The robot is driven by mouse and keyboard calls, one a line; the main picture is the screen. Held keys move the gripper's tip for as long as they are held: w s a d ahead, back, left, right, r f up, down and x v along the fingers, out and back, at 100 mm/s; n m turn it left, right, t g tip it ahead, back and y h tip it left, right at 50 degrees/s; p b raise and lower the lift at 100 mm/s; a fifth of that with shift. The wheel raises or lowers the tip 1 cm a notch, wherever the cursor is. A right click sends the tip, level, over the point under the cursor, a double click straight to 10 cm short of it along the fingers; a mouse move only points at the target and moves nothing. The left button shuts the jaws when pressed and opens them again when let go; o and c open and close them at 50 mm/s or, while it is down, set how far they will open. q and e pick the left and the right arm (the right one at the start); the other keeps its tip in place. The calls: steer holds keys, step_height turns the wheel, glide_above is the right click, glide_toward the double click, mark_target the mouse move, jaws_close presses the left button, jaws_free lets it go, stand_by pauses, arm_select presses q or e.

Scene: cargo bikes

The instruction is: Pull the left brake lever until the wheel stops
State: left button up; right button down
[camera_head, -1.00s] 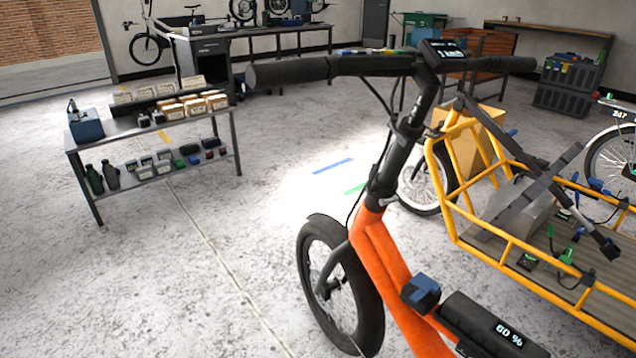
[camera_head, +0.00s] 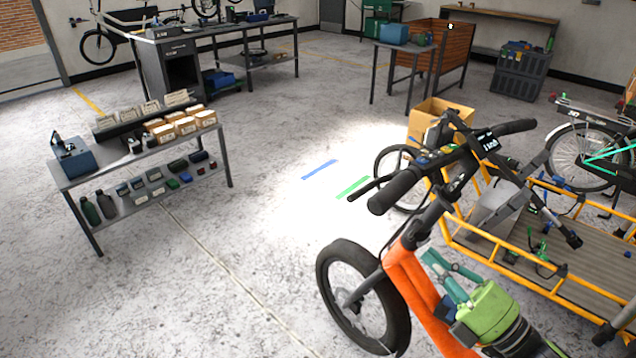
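The orange cargo bike (camera_head: 407,281) stands at lower right, its front wheel (camera_head: 363,297) turned toward the left. I cannot tell whether the wheel is spinning. A thin dark brake lever (camera_head: 368,188) sticks out beside the near-left handlebar grip (camera_head: 394,191), apart from it at its tip. The right grip (camera_head: 518,127) is at the far end of the handlebar. My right gripper (camera_head: 440,268), green with teal fingers, is below the handlebar in front of the orange frame. Its fingers look spread and hold nothing visible. It is well below the lever. My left gripper is not in view.
A low metal shelf (camera_head: 148,150) with boxes and bottles stands at left. A workbench (camera_head: 240,38) is behind. The floor left of the wheel is clear.

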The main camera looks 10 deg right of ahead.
steer(key=p, duration=0.5)
glide_toward(372, 185)
steer(key=w+a+r, duration=0.2)
steer(key=w+a, duration=0.2)
steer(key=a, duration=0.2)
steer(key=shift+s, duration=0.2)
steer(key=shift+w+a+f+b, duration=0.3)
steer(key=shift+w+a+b, duration=0.05)
steer(key=shift+w+b, duration=0.25)
steer(key=shift+w+a+f+b, duration=0.3)
steer(key=shift+w+b, duration=0.15)
steer(key=shift+b, duration=0.1)
steer(key=shift+r, duration=0.1)
stand_by(1.2)
